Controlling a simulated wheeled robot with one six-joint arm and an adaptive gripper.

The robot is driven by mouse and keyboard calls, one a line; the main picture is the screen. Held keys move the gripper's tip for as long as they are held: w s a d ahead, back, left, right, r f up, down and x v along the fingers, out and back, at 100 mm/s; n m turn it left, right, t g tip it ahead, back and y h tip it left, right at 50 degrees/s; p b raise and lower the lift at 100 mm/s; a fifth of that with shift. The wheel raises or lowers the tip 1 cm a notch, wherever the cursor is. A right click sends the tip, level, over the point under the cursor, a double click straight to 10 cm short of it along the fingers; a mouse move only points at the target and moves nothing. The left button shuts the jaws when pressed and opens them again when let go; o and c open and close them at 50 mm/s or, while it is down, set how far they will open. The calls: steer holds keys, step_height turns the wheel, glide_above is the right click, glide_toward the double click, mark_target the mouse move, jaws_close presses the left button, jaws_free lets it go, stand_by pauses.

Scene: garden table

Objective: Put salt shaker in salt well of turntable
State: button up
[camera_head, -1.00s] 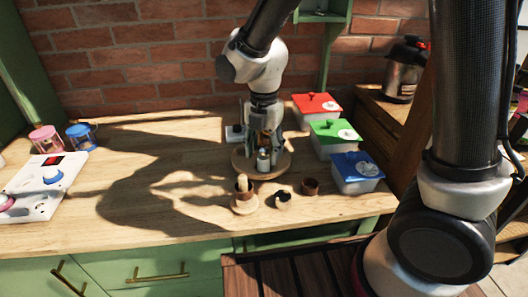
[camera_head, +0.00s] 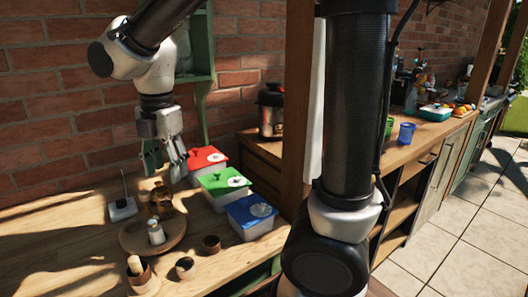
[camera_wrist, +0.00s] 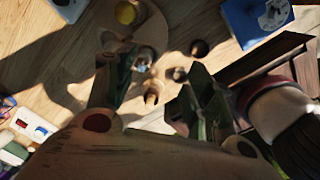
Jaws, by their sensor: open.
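The round wooden turntable (camera_head: 136,243) stands on the table. A small pale shaker (camera_head: 156,234), which looks like the salt shaker, is upright on it near its front. I cannot tell whether it sits fully down in a well. An amber jar (camera_head: 161,200) stands behind it on the turntable. My gripper (camera_head: 165,160) is open and empty, above and behind the shaker and clear of it. In the wrist view, my gripper's fingers (camera_wrist: 157,95) are spread, and the turntable (camera_wrist: 152,30) lies beyond them, partly hidden.
Red (camera_head: 207,158), green (camera_head: 222,186) and blue (camera_head: 250,222) lidded boxes line the right. A wooden cup (camera_head: 140,281) with a pestle-like stick and two small cups (camera_head: 185,268) (camera_head: 211,244) stand in front. A white box (camera_head: 122,208) with a thin rod is left of the turntable.

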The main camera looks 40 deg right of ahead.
steer(key=s+d+r+m+t, duration=0.2)
steer(key=s+d+m, duration=0.5)
steer(key=d+m, duration=0.4)
steer(key=s+d+r+m+t, duration=0.1)
steer(key=s+d+r+m, duration=0.1)
steer(key=s+d+m, duration=0.5)
steer(key=d+m, duration=0.3)
steer(key=m, duration=0.3)
steer(key=shift+s+d+m+t, duration=0.2)
steer(key=shift+d+m+t, duration=0.15)
steer(key=shift+m+t, duration=0.05)
